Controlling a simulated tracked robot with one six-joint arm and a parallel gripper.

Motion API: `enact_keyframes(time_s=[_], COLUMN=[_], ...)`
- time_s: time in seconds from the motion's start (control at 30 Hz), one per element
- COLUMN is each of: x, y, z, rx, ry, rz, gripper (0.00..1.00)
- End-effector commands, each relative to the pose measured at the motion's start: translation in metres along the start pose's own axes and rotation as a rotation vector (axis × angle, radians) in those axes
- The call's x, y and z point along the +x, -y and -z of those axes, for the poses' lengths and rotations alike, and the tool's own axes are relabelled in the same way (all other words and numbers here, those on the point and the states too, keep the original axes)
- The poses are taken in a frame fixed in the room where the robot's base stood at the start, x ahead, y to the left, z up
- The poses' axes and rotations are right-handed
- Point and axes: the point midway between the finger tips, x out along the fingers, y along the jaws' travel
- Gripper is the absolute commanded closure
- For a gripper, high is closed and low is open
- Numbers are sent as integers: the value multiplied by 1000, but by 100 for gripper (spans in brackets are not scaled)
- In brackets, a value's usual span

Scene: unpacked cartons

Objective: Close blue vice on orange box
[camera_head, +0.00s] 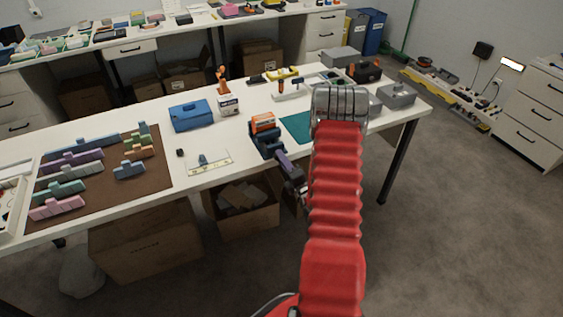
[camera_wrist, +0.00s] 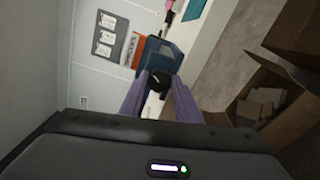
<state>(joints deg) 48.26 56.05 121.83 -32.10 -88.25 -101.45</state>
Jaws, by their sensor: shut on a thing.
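The blue vice (camera_head: 268,143) stands at the front edge of the white table in the head view. The orange box (camera_head: 263,121), orange and white, sits at the vice's jaws; whether both jaws touch it I cannot tell. In the wrist view the blue vice (camera_wrist: 160,55) is straight ahead, with part of the orange box (camera_wrist: 127,55) to its left. My gripper (camera_head: 281,157) reaches the vice's front from the lower right. Its purple fingers (camera_wrist: 161,80) are shut on the vice's dark handle (camera_wrist: 158,84), which they partly hide.
A teal mat (camera_head: 297,126) lies to the right, partly behind my red arm. A brown mat (camera_head: 105,175) with several clamp-like parts is left. Open cartons (camera_head: 240,207) sit below.

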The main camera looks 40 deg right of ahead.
Motion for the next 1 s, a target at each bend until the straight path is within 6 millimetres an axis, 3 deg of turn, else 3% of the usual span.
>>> enact_keyframes(time_s=[1.0], x=[0], y=[6], z=[0], rx=[963], ry=[8], rz=[5], gripper=[94])
